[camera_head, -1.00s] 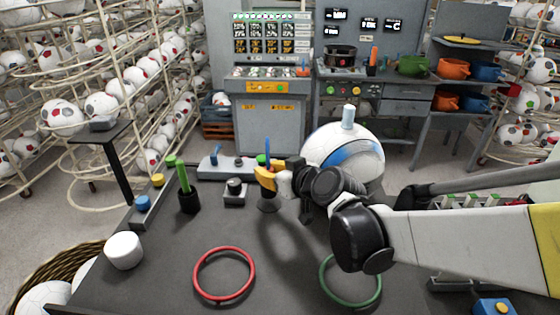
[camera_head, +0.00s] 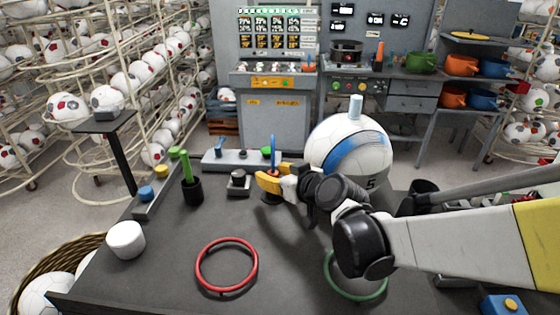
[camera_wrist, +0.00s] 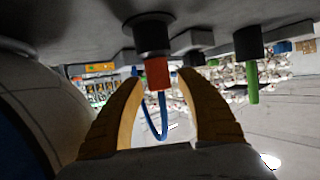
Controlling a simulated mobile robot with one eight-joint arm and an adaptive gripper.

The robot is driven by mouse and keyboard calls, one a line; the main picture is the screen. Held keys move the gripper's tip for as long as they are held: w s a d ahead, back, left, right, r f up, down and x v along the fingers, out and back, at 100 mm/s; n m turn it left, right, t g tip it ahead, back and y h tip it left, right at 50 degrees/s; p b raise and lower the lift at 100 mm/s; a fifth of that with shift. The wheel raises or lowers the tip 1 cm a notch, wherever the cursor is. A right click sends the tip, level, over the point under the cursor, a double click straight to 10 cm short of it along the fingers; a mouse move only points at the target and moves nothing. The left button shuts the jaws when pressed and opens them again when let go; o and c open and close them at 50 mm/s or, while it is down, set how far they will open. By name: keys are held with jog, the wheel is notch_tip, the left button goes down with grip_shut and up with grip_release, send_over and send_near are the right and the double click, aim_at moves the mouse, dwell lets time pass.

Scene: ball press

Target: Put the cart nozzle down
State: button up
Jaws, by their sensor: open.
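A red-orange piece (camera_wrist: 157,72) with a thin blue loop (camera_wrist: 152,122) sits at a black holder (camera_wrist: 152,35) on the table; it looks like the nozzle. In the head view its blue part (camera_head: 273,150) stands upright above my gripper (camera_head: 268,183). My gripper's yellow fingers also show in the wrist view (camera_wrist: 160,108), spread apart on either side of the red piece and loop. Gaps show between the fingers and the piece. The holder's lower part is mostly hidden behind the gripper in the head view.
A black cup with a green stick (camera_head: 191,188) stands to the left. A large white-and-blue ball (camera_head: 350,150) is just behind my wrist. A red ring (camera_head: 227,266), a green ring (camera_head: 340,290) and a white cylinder (camera_head: 126,240) lie on the dark table, clear between.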

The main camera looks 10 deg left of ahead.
jog(key=shift+r, duration=0.25)
jog(key=p+v, duration=0.4)
jog(key=v, duration=0.8)
jog(key=s+d+f+m+g+h, duration=0.1)
jog(key=s+d+m+h, duration=0.1)
jog(key=s+d, duration=0.3)
jog(key=s+d+f+m+g+h, duration=0.1)
jog(key=s+d+m+h, duration=0.2)
jog(key=d, duration=0.6)
jog(key=s+d+m+g+h, duration=0.1)
jog(key=s+d+m+h, duration=0.2)
jog(key=s+d, duration=0.4)
jog(key=shift+s+d+f+h, duration=0.1)
jog(key=shift+d+f+h, duration=0.15)
jog(key=shift+f+h, duration=0.2)
